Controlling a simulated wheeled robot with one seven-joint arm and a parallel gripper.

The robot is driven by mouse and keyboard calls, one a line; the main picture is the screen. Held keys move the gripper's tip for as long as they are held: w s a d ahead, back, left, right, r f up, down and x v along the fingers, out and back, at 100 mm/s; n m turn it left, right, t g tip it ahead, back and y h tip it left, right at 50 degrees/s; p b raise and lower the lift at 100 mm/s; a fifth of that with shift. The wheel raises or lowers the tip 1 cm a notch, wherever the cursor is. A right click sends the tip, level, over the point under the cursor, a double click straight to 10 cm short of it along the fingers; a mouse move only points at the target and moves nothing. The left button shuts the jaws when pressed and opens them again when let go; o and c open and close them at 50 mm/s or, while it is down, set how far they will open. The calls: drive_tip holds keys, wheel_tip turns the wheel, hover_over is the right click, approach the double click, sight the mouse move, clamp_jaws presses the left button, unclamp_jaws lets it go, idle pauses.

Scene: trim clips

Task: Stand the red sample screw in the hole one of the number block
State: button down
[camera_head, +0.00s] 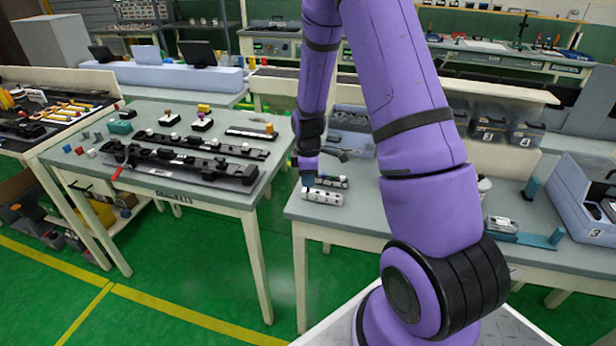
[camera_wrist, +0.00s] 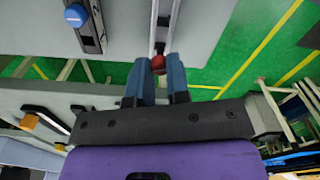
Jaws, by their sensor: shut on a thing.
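My gripper (camera_wrist: 158,72) is shut on the red sample screw (camera_wrist: 158,62). Only the screw's round red head shows between the blue fingertips; its lower part is hidden. The fingertips are at the near end of a long, pale metal block (camera_wrist: 163,22), which I take for the number block. I cannot tell whether the screw is in a hole or above it. In the head view my gripper (camera_head: 308,186) is at the left end of the pale block (camera_head: 324,198), near the bench's left edge. The screw and the numbers cannot be made out there.
A second, dark-sided block (camera_head: 331,182) lies just behind the pale one; in the wrist view a blue knob (camera_wrist: 76,15) stands on it. Grey bins (camera_head: 350,118) stand farther back. Another table (camera_head: 215,195) with black fixtures is at left, across a gap of green floor.

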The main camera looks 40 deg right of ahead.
drive_tip(key=shift+f, duration=1.05)
idle(0.4)
drive_tip(key=c, duration=1)
unclamp_jaws()
wheel_tip(320, 180, up, 10)
drive_tip(key=shift+f, duration=0.1)
drive_tip(key=shift+r, duration=0.5)
